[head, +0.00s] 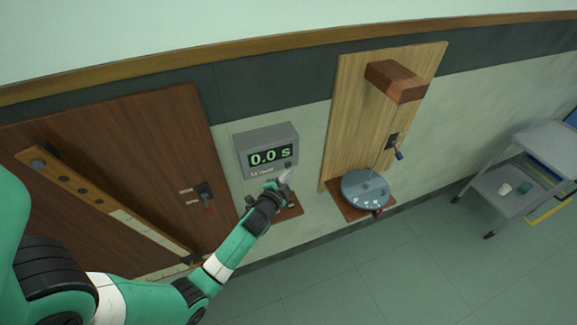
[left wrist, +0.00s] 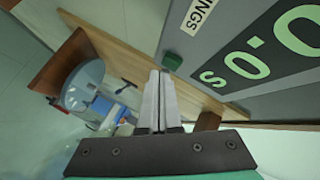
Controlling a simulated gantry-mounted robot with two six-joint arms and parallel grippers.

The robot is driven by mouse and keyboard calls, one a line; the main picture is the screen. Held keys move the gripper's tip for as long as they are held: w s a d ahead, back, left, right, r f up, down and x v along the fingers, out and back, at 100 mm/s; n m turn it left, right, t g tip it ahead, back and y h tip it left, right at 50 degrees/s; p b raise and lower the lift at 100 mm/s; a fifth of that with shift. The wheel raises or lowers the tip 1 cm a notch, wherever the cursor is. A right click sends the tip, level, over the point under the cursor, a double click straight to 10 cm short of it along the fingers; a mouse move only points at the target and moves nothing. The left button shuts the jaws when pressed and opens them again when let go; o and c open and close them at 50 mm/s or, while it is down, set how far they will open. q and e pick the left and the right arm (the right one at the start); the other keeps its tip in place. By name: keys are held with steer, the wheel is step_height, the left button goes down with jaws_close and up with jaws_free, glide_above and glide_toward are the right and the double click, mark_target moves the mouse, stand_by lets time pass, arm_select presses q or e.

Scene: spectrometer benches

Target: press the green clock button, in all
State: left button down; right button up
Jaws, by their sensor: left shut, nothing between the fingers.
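The grey clock box (head: 267,150) is on the wall and its display reads 0.0 s. The green clock button (head: 288,164) is at its lower right corner; in the left wrist view the green button (left wrist: 172,61) shows as a small dark green block just beyond my fingertips. My left gripper (head: 286,177) is shut and empty, its tips just below the button. In the left wrist view the two fingers (left wrist: 160,75) lie together, pointing towards the button. I cannot tell whether they touch it. My right gripper is not in view.
A brown panel (head: 150,135) with a slanted rail and a red-handled switch is left of the clock. A light wooden board (head: 350,110) with a round disc (head: 366,190) on a shelf is to the right. A grey cart (head: 515,185) stands far right. The floor between is clear.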

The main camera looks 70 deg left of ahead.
arm_select(q)
steer(key=shift+a, duration=0.45)
stand_by(0.6)
steer(key=shift+d, duration=0.9)
steer(key=d+b, duration=0.2)
steer(key=d, duration=0.3)
stand_by(1.0)
